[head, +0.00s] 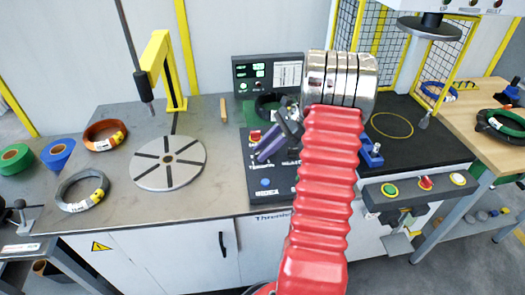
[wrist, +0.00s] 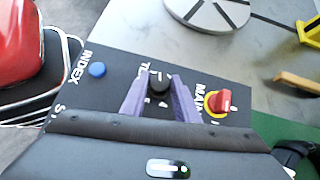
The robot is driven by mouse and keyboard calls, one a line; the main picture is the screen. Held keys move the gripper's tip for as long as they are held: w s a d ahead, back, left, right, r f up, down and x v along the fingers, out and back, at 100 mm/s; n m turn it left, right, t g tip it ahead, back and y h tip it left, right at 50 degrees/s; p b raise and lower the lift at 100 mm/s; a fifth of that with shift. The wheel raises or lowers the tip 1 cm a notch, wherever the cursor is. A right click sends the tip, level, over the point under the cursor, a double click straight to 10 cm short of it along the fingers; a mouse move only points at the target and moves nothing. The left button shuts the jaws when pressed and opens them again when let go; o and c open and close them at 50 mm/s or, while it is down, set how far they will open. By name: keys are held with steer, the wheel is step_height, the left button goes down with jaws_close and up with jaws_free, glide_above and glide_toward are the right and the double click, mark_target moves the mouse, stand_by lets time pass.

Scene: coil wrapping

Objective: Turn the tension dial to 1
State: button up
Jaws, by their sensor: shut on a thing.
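The tension dial (wrist: 158,82) is a small black knob on the dark control panel (wrist: 75,97). In the wrist view it sits between the two purple fingers of my gripper (wrist: 157,86), which are shut on it. Part of the dial's lettering shows beside it, but the fingers cover much of the scale, so I cannot read its setting. In the head view my gripper (head: 272,143) reaches down to the panel (head: 254,171), and the dial is hidden behind the fingers and my red arm.
A red switch (wrist: 220,100) on a yellow base and a blue button (wrist: 97,69) flank the dial. A slotted round turntable (head: 167,163) lies to the left, with an orange coil (head: 105,135) and a grey coil (head: 83,191) near it. A display box (head: 267,76) stands behind.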

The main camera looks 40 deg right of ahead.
steer(key=shift+w+d+n+g+y, duration=0.15)
steer(key=shift+n+g+y, duration=0.05)
steer(key=shift+n+g, duration=0.4)
steer(key=shift+w+d+n+g+y, duration=0.1)
steer(key=shift+n+g+y, duration=0.1)
steer(key=shift+n+g, duration=0.35)
steer(key=shift+n, duration=0.35)
steer(key=o, duration=1.1)
steer(key=shift+a, duration=0.1)
steer(key=shift+c, duration=0.2)
steer(key=v, duration=1.3)
steer(key=shift+d+r, duration=0.2)
steer(key=shift+d, duration=0.1)
steer(key=shift+a, duration=0.1)
